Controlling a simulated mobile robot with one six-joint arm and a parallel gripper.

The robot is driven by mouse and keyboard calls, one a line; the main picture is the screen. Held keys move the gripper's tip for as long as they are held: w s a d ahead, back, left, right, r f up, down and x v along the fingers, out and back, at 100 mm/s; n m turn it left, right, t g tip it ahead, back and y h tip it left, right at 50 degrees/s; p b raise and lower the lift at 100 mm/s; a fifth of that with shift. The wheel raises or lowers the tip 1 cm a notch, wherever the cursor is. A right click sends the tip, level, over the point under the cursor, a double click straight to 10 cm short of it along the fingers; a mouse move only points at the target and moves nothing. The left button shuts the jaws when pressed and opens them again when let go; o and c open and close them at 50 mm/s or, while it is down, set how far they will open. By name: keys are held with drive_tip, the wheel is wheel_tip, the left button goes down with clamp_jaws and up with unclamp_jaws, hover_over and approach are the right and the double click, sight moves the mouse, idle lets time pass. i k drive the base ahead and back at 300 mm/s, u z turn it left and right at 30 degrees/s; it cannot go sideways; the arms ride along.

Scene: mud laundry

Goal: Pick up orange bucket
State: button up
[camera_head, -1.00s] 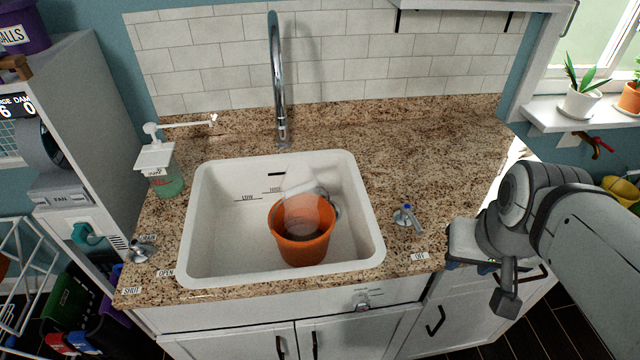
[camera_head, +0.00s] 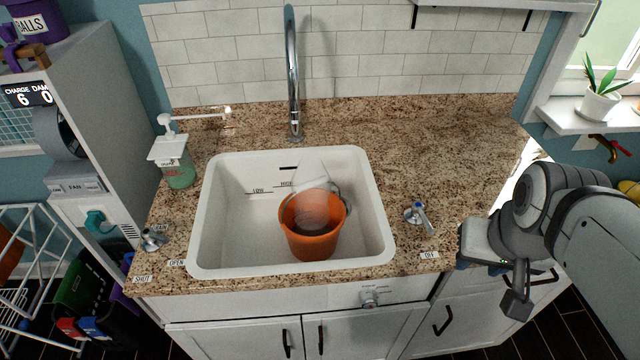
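The orange bucket (camera_head: 312,245) stands upright in the white sink (camera_head: 225,262), right of the basin's middle. A whitish, see-through shape (camera_head: 312,180) shows at its mouth and rises above the rim; I cannot tell what it is. My gripper (camera_head: 516,292) is at the right, beyond the counter's front right corner, well apart from the bucket. Its fingers are not clear to see, so I cannot tell whether it is open or shut. Nothing shows held in it.
A tall chrome faucet (camera_head: 293,80) stands behind the sink. A soap pump bottle (camera_head: 177,165) is at the left. Tap handles (camera_head: 152,238) and (camera_head: 419,217) flank the sink. A potted plant (camera_head: 600,100) sits on the right sill. The counter right of the faucet is clear.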

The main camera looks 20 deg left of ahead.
sight(312, 218)
drive_tip(key=z, duration=1.2)
drive_tip(key=k, duration=1.35)
drive_tip(key=u, duration=1.75)
drive_tip(key=i, duration=1)
drive_tip(key=u, duration=0.05)
